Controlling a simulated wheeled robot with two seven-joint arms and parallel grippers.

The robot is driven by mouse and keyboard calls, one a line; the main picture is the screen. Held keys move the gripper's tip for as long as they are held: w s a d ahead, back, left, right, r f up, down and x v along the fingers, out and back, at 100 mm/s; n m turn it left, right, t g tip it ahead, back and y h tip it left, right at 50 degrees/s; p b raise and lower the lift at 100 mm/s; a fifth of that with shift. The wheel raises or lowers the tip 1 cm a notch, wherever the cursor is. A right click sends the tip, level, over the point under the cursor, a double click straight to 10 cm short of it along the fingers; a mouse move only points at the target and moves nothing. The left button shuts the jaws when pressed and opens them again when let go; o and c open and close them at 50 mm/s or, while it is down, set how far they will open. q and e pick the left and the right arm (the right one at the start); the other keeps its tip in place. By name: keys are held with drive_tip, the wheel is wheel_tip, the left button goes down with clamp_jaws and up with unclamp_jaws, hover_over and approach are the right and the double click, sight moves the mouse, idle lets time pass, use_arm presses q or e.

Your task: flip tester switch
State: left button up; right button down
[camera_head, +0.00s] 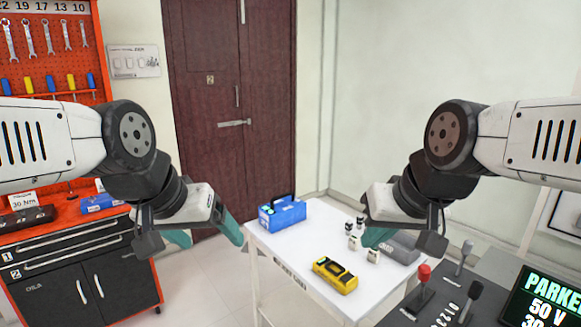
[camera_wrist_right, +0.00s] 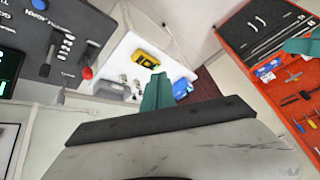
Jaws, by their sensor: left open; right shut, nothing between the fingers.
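A dark console (camera_head: 398,314) with upright levers stands at the lower right of the head view. It has a red-knobbed lever (camera_head: 424,272), two dark-knobbed levers (camera_head: 475,291) and a lit screen (camera_head: 545,302). The console shows at upper left in the right wrist view (camera_wrist_right: 92,22). A yellow handheld device (camera_head: 336,275) lies on the white table; I cannot tell which item is the tester. My left gripper (camera_head: 205,233) is open and empty, left of the table. My right gripper (camera_head: 378,237) is shut and empty, above the table's right side, apart from the console.
The white table (camera_head: 300,262) also carries a blue case (camera_head: 282,213), several small blocks (camera_head: 354,242) and a grey item (camera_head: 402,247). A red-topped tool cabinet (camera_head: 75,270) stands at left below a tool board. A dark red door (camera_head: 228,90) is behind. Open floor lies between cabinet and table.

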idle(0.3)
drive_tip(key=m+g+h, duration=0.1)
drive_tip(key=m+g, duration=0.6)
drive_tip(key=m, duration=0.4)
hover_over(345, 279)
drive_tip(key=d, duration=0.2)
wheel_tip(345, 279, down, 15)
drive_tip(key=shift+w+a+f, duration=0.1)
drive_tip(key=shift+w+f, duration=0.2)
drive_tip(key=shift+w, duration=0.45)
drive_tip(key=f, duration=0.4)
drive_tip(key=a+f, duration=0.1)
drive_tip(key=f, duration=0.4)
drive_tip(key=s+f, duration=0.1)
drive_tip(key=f, duration=0.4)
drive_tip(key=shift+a, duration=0.15)
drive_tip(key=shift+s, duration=0.1)
